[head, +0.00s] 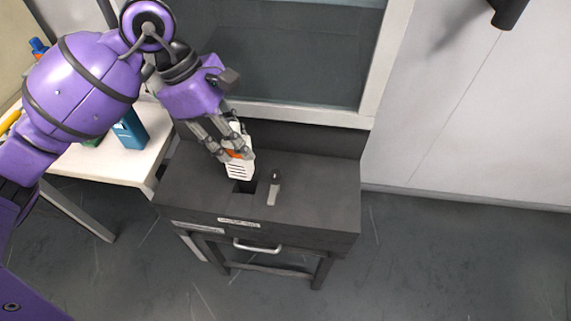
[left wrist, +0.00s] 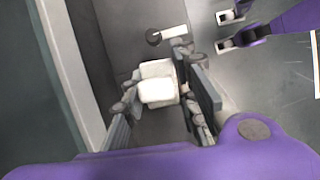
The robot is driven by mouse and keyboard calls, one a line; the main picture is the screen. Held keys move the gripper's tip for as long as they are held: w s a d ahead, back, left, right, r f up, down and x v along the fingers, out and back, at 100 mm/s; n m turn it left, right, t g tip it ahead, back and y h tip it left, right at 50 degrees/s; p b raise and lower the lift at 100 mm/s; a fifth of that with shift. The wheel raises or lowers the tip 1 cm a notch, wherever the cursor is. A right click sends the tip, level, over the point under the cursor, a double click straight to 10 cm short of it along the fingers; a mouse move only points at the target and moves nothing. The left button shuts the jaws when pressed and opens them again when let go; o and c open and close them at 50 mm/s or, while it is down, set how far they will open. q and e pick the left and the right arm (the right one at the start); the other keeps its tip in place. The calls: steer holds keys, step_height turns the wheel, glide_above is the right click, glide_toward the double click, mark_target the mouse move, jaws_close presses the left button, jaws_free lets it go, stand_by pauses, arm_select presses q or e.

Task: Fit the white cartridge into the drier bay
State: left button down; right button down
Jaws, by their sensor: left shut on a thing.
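The white cartridge (head: 239,168), with an orange band and dark slots, is in my left gripper (head: 232,152). It is upright above the dark slot of the drier bay (head: 245,186), and its lower end is at or just over the opening; I cannot tell whether it has entered. In the left wrist view the pale cartridge (left wrist: 157,86) sits between the fingers of my left gripper (left wrist: 160,100), and it hides the slot. A purple part with two separated grey fingers at the upper right of that view appears to be my right gripper (left wrist: 230,30), empty.
A lever with a dark knob (head: 275,180) stands just right of the slot on the dark cabinet (head: 325,195). The cabinet front has a handle (head: 257,247). A white table (head: 130,168) with a blue box (head: 131,130) is at left. A window frame (head: 300,114) rises behind.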

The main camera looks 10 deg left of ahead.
mark_target(242, 172)
arm_select(q)
steer(key=shift+w+a+f+n, duration=0.1)
steer(key=shift+w+f+n, duration=0.15)
steer(key=shift+n, duration=0.15)
steer(key=f, duration=0.5)
steer(key=shift+s, duration=0.2)
steer(key=shift+w+f, duration=0.1)
steer(key=shift+f, duration=2.05)
arm_select(e)
steer(key=shift+s+d+r, duration=0.1)
steer(key=shift+s+d, duration=0.1)
steer(key=shift+s, duration=0.1)
arm_select(q)
steer(key=shift+f+b, duration=0.3)
steer(key=shift+f, duration=0.35)
steer(key=c, duration=1.4)
jaws_free()
arm_select(e)
steer(key=shift+s+f, duration=0.15)
steer(key=shift+f, duration=0.35)
